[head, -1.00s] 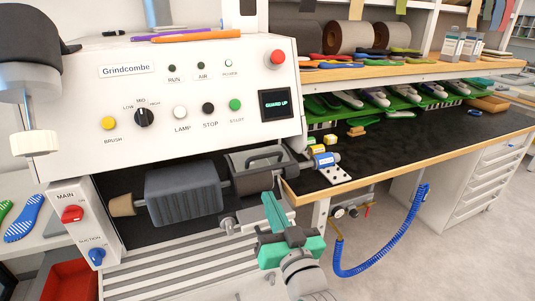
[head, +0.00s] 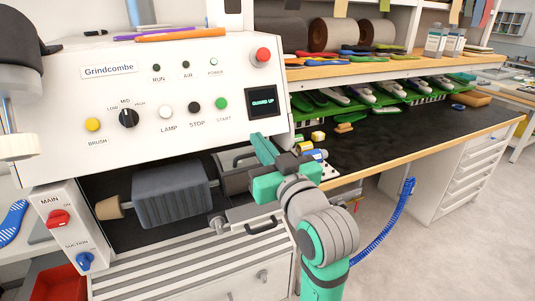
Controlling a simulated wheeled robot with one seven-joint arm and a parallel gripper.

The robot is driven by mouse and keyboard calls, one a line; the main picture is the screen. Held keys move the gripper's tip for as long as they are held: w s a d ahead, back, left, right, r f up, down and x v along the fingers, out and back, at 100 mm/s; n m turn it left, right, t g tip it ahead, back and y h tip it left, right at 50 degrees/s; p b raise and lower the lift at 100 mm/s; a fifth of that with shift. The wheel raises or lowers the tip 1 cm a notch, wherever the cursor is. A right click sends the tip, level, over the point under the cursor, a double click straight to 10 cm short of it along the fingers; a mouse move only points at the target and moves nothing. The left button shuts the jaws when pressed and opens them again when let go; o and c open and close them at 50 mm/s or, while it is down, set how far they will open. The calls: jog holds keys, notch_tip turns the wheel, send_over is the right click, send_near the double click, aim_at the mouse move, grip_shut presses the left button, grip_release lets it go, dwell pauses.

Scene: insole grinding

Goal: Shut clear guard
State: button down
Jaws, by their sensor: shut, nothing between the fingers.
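The clear guard (head: 230,160) appears as a see-through panel with a dark frame and a bar handle, behind and above the right-hand wheel of the grinding machine. It stands raised, and the machine's display (head: 262,103) reads "GUARD UP". My teal gripper (head: 259,143) is shut and empty. Its fingers point up and to the left, just right of the guard in the picture. They overlap the guard's right side, so that part is hidden. I cannot tell whether they touch it.
The white Grindcombe panel (head: 150,85) with knobs and buttons rises behind the gripper. A dark grey roller (head: 175,193) lies to the left. A dark workbench (head: 400,135) with small yellow and blue parts is to the right. A slatted grille (head: 180,262) lies below.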

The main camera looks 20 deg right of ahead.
jog(key=w+f, duration=0.3)
jog(key=shift+w+a+f, duration=0.1)
jog(key=shift+a+f, duration=0.05)
jog(key=shift+f, duration=0.05)
dwell(0.4)
jog(key=shift+a, duration=0.1)
